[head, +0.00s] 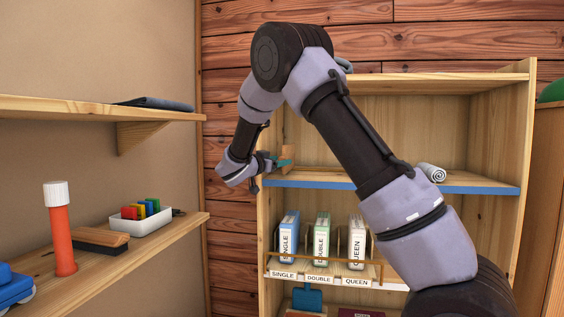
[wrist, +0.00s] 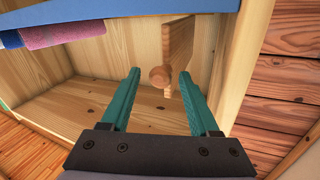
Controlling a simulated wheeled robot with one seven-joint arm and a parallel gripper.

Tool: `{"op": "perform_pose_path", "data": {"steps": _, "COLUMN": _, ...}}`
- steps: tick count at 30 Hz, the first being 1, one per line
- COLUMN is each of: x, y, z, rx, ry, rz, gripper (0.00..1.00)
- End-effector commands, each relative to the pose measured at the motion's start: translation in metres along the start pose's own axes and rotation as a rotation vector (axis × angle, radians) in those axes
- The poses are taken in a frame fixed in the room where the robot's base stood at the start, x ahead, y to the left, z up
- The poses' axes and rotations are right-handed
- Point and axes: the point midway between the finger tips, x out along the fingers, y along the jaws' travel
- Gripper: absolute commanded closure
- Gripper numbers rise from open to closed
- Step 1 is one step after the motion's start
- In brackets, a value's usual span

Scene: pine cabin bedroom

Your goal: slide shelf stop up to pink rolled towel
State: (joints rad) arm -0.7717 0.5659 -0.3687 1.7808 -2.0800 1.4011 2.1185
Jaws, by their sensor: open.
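The shelf stop (wrist: 180,45) is an upright wooden plate with a round knob (wrist: 159,77), near the cabinet's side wall. In the head view the stop (head: 287,153) stands at the left end of the blue-edged shelf (head: 310,181). The pink rolled towel (wrist: 62,34) lies on that shelf at upper left in the wrist view, with a clear gap between it and the stop. In the head view my arm hides it. My gripper (wrist: 158,74) is open, its teal fingers on either side of the knob in the picture. Contact cannot be told. The gripper (head: 272,164) is at the stop in the head view.
A dark blue roll (wrist: 11,40) lies beside the pink towel. A pale rolled towel (head: 432,172) lies at the shelf's right. Labelled boxes (head: 322,240) stand on the shelf below. Wall shelves at left hold an orange bottle (head: 61,235) and a white tray (head: 142,220).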

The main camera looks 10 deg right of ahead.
Motion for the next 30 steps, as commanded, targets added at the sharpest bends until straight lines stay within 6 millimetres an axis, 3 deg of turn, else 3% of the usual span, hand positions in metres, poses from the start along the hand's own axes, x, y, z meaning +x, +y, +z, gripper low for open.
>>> {"op": "perform_pose_path", "data": {"steps": 6, "x": 0.018, "y": 0.0, "z": 0.0, "rx": 0.001, "ry": 0.0, "rz": 0.0, "gripper": 0.38}}
{"op": "perform_pose_path", "data": {"steps": 14, "x": 0.019, "y": 0.0, "z": 0.0, "rx": 0.001, "ry": -0.001, "rz": 0.0, "gripper": 0.38}}
{"op": "perform_pose_path", "data": {"steps": 15, "x": 0.019, "y": 0.0, "z": 0.0, "rx": 0.001, "ry": -0.001, "rz": 0.0, "gripper": 0.42}}
{"op": "perform_pose_path", "data": {"steps": 18, "x": 0.019, "y": 0.0, "z": 0.0, "rx": 0.0, "ry": -0.001, "rz": 0.0, "gripper": 0.8}}
{"op": "perform_pose_path", "data": {"steps": 20, "x": 0.019, "y": 0.0, "z": 0.0, "rx": 0.0, "ry": -0.001, "rz": 0.0, "gripper": 1.0}}
{"op": "perform_pose_path", "data": {"steps": 30, "x": 0.019, "y": 0.0, "z": 0.0, "rx": 0.001, "ry": -0.001, "rz": 0.001, "gripper": 1.0}}
